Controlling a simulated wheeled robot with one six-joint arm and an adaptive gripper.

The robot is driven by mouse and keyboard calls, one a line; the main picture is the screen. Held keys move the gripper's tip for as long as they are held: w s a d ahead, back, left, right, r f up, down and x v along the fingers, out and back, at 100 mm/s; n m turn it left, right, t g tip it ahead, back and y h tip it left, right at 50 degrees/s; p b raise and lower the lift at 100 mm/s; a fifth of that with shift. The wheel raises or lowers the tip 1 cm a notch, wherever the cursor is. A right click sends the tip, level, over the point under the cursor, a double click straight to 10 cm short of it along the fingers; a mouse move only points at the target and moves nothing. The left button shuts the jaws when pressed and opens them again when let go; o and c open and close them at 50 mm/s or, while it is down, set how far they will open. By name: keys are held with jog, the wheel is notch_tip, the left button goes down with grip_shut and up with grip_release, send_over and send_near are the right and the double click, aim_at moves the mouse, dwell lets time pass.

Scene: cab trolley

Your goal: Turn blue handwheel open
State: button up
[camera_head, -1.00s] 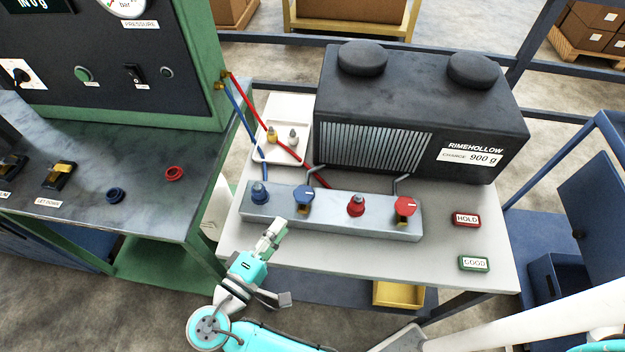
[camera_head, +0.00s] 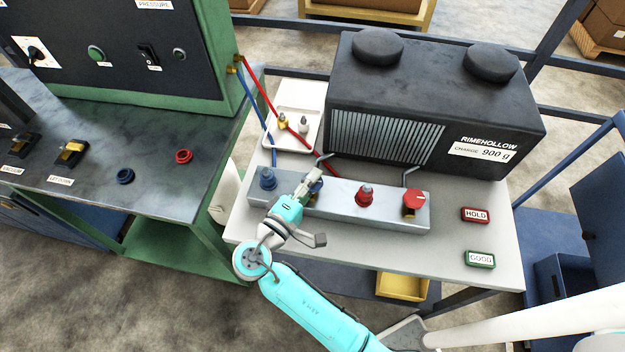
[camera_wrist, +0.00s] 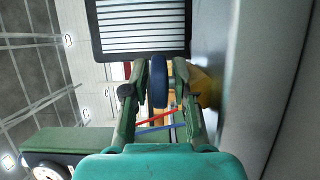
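The blue handwheel (camera_head: 318,186) is on the grey manifold block, second from the left, mostly hidden by my gripper in the head view. In the wrist view the handwheel (camera_wrist: 158,80) shows edge-on as a dark blue disc between my two fingers. My gripper (camera_head: 309,184) is at the handwheel; in the wrist view its fingers (camera_wrist: 160,82) stand on both sides of the disc. The left finger is very close to it and a narrow gap shows on the right, so the gripper looks open around it. A yellow brass body (camera_wrist: 205,88) is beside the right finger.
The manifold block (camera_head: 340,208) also carries a blue fitting (camera_head: 267,179), a red fitting (camera_head: 365,196) and a red handwheel (camera_head: 415,198). A black RIMEHOLLOW unit (camera_head: 430,100) stands behind. Red and blue hoses run at the left.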

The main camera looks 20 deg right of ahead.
grip_shut()
dwell(0.3)
jog(key=n+t+y, duration=0.5)
jog(key=t+y, duration=0.1)
jog(key=shift+s+d+n, duration=0.1)
jog(key=shift+n, duration=0.2)
jog(key=shift+n+t+y, duration=0.5)
jog(key=shift+n+y, duration=0.35)
jog(key=shift+y, duration=0.45)
jog(key=shift+n+t+y, duration=0.5)
jog(key=shift+n+y, duration=0.35)
jog(key=shift+y, duration=0.45)
jog(key=shift+n+y, duration=0.7)
jog(key=shift+y, duration=0.4)
grip_release()
